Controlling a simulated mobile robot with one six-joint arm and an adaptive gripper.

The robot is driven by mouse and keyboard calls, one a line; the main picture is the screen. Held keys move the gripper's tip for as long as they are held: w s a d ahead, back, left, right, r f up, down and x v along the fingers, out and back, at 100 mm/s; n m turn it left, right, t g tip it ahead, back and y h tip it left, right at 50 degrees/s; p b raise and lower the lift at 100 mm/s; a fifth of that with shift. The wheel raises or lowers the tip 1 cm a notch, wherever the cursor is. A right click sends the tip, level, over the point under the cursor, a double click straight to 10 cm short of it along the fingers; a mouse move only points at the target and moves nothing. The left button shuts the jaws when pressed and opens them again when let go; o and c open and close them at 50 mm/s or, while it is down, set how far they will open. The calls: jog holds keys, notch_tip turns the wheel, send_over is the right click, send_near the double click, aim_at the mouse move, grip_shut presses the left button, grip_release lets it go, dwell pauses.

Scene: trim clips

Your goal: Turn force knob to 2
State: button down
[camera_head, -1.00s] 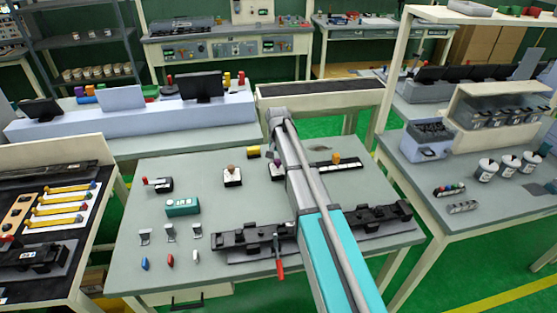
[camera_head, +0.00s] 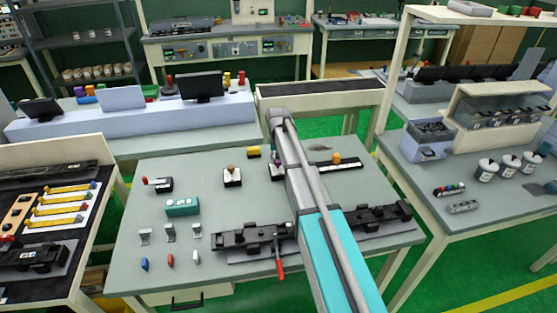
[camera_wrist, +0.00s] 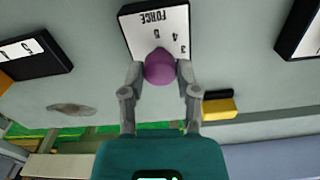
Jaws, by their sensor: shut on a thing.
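The force knob (camera_wrist: 159,67) is a round purple knob on a white plate (camera_wrist: 138,26) marked FORCE, with a dark housing. In the wrist view the label reads upside down, and the digits 5, 4 and 3 show around the knob's far side. The knob hides the rest of the scale, and I cannot tell its pointer setting. My gripper (camera_wrist: 160,74) is shut on the knob, with a grey finger on each side. In the head view the force plate (camera_head: 273,170) shows beside my arm, which hides part of it.
A brown-knobbed unit (camera_head: 232,178) stands left of the force unit; a slider with an orange knob (camera_head: 336,158) stands to the right. A yellow block (camera_head: 253,152) lies behind. Black clip fixtures (camera_head: 248,240) fill the table's front. A red-handled tool (camera_head: 280,268) lies there.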

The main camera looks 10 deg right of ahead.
jog(key=shift+c, duration=1.7)
grip_release()
jog(key=shift+m, duration=0.4)
